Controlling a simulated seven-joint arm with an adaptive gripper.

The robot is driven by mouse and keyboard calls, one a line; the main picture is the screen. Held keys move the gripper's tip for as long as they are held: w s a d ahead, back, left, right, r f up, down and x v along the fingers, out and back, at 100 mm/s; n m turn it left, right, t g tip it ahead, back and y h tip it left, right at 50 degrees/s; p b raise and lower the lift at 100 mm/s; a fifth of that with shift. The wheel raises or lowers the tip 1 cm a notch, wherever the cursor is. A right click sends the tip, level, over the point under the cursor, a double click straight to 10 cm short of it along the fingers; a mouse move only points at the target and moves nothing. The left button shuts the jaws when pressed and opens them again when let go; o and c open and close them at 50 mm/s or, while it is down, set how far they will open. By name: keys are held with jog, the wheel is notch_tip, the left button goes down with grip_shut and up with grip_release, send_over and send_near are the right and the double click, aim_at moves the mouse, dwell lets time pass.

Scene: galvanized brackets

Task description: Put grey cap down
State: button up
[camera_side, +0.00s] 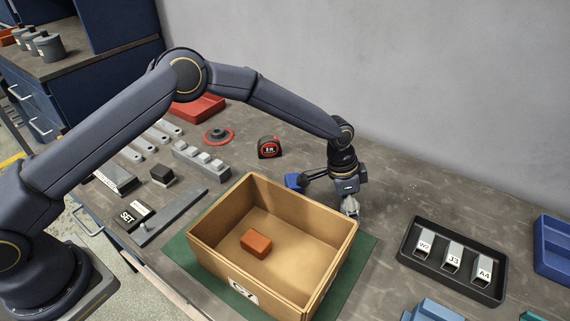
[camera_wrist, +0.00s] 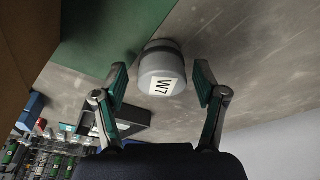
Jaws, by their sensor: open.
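The grey cap (camera_wrist: 160,62), a short cylinder with a darker band and a white "W7" label, stands on the grey bench at the edge of the green mat in the wrist view. My gripper (camera_wrist: 162,82) is open, with one finger on each side of the cap and a visible gap at both sides. In the side view, my gripper (camera_side: 350,204) is low over the bench just behind the right back corner of the cardboard box. The cap is mostly hidden there by the fingers.
The cardboard box (camera_side: 203,251) on the green mat (camera_side: 352,272) holds an orange-brown block (camera_side: 256,243). A black tray (camera_side: 411,241) with labelled metal pieces lies to the right. A tape measure (camera_side: 269,147) and a blue object (camera_side: 293,181) lie left of my gripper. Bench behind the tray is clear.

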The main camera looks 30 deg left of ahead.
jog(key=shift+r, duration=0.1)
jog(key=shift+r, duration=0.35)
jog(key=v, duration=1.2)
jog(key=s+a+r+n+t+y, duration=0.1)
jog(key=s+a+r+n, duration=0.1)
jog(key=s+a+r, duration=0.4)
jog(key=s+a+r+n+t+y, duration=0.15)
jog(key=s+a+r, duration=0.25)
jog(key=a+r, duration=0.5)
jog(key=s+a+n+t, duration=0.1)
jog(key=s+a+n, duration=0.2)
jog(key=s+a, duration=0.3)
jog(key=s+a+n+t, duration=0.1)
jog(key=s+a+n, duration=0.3)
jog(key=s, duration=0.9)
jog(key=shift+s+a+r, duration=0.15)
jog(key=shift+s+a, duration=0.25)
jog(key=shift+a, duration=0.65)
